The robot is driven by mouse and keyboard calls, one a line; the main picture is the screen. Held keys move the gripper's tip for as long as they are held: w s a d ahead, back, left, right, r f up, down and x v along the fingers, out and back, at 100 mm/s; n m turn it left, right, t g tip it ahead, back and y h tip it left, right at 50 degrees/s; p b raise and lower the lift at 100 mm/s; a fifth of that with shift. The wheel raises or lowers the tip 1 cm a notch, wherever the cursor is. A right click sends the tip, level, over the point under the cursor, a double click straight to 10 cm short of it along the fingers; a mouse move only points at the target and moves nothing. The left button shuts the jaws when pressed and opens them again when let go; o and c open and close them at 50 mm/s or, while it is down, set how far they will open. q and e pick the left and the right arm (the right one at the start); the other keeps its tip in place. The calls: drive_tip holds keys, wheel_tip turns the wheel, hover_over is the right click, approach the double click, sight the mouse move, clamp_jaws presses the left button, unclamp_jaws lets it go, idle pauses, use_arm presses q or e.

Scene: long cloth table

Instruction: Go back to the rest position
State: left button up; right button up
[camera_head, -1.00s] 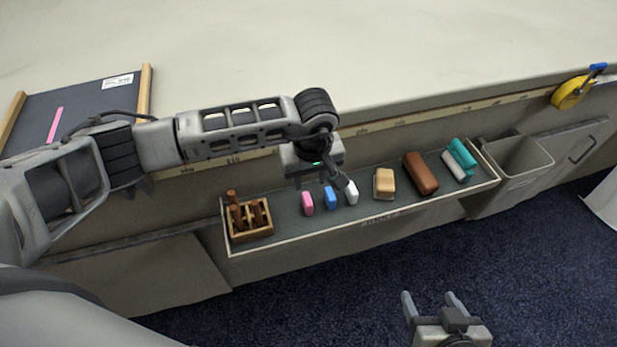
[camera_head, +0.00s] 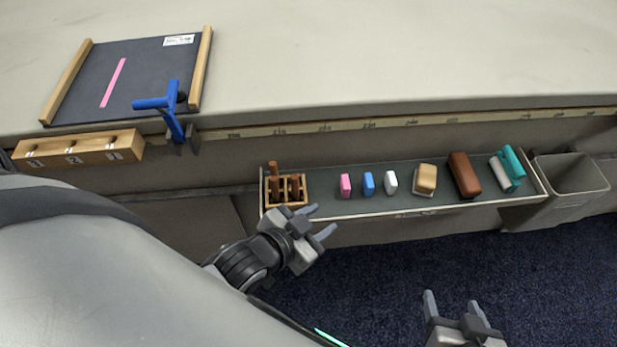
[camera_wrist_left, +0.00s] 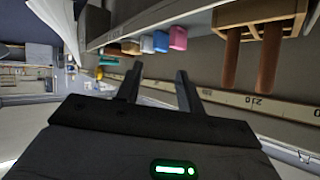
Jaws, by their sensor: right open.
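My left gripper (camera_head: 322,220) is open and empty, just off the near side of the tool tray's left end. In the left wrist view its two fingers (camera_wrist_left: 158,77) stand apart with nothing between them. My right gripper (camera_head: 453,299) is at the bottom of the head view, over the dark blue carpet. Its fingers are apart and nothing is between them.
The tray (camera_head: 420,208) on the table's side holds a wooden rack (camera_head: 287,204), pink (camera_head: 345,186), blue (camera_head: 368,184) and white blocks, and other tools. A bin (camera_head: 570,190) is at its right. A dark board (camera_head: 133,80) and a blue clamp (camera_head: 172,108) are upper left.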

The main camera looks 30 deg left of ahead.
use_arm(q)
drive_tip(key=s+f+n, duration=0.1)
drive_tip(key=s+a+f+n+g, duration=0.1)
drive_tip(key=s, duration=0.1)
drive_tip(key=shift+a+f+y, duration=0.1)
drive_tip(key=shift+a+y, duration=0.05)
drive_tip(key=shift+y, duration=0.15)
idle(1.0)
